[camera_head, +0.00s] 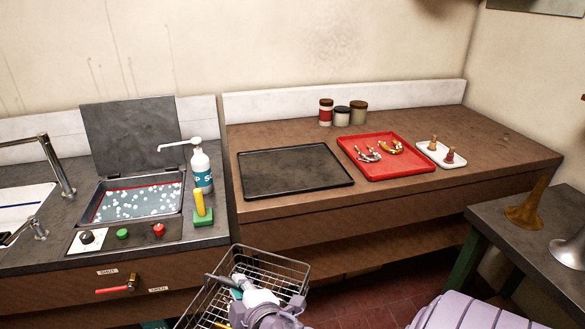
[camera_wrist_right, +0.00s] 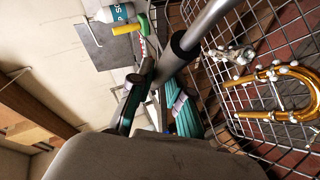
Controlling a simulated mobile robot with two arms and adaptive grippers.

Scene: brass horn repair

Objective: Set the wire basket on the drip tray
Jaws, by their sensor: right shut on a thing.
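The wire basket (camera_head: 283,267) hangs in front of the counter at the bottom middle of the head view. My right gripper (camera_head: 238,292) is shut on its handle, which crosses between the fingers in the wrist view (camera_wrist_right: 158,88). The basket's mesh (camera_wrist_right: 255,20) also shows there, with a gold U-shaped tube and a silver piece inside. The drip tray (camera_head: 293,171), which I take to be the black one, lies flat and empty on the brown counter, beyond and above the basket in the picture. My left gripper is not in view.
A red tray (camera_head: 372,171) with brass parts lies right of the black tray, then a small white tray (camera_head: 441,154). Jars (camera_head: 342,115) stand behind. Left are an open-lidded bath (camera_head: 138,203), a pump bottle (camera_head: 202,172) and a yellow-handled brush (camera_head: 201,207). A horn table (camera_head: 500,225) stands right.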

